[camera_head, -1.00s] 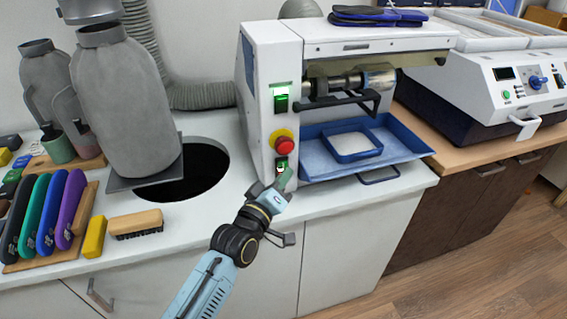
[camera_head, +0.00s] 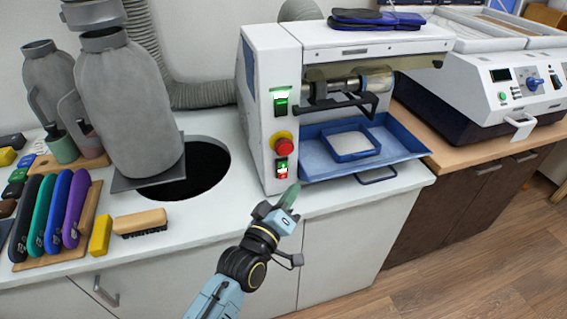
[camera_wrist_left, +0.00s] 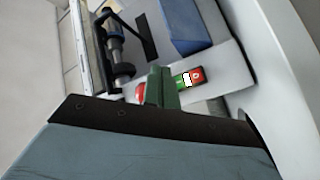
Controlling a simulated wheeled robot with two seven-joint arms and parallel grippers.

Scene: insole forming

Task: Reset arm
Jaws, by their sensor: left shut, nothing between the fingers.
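My left gripper (camera_head: 290,197) is shut and empty, its green fingertips pointing up just in front of the lower switch on the white machine (camera_head: 268,60). A gap shows between the fingertips and the lower red-and-green switch (camera_head: 282,168). The red knob (camera_head: 284,146) on a yellow base is just above that switch. In the left wrist view the green fingers (camera_wrist_left: 158,88) partly cover the red knob (camera_wrist_left: 140,92), beside the switch (camera_wrist_left: 187,79). My right gripper is not in view.
A blue tray (camera_head: 405,146) juts from the machine's front, holding a small blue frame (camera_head: 351,146). Left of it are a round dark hole (camera_head: 205,172) in the counter, a grey canister (camera_head: 125,110), a brush (camera_head: 140,222) and several coloured insole-like pieces (camera_head: 75,208). Space in front of the counter is free.

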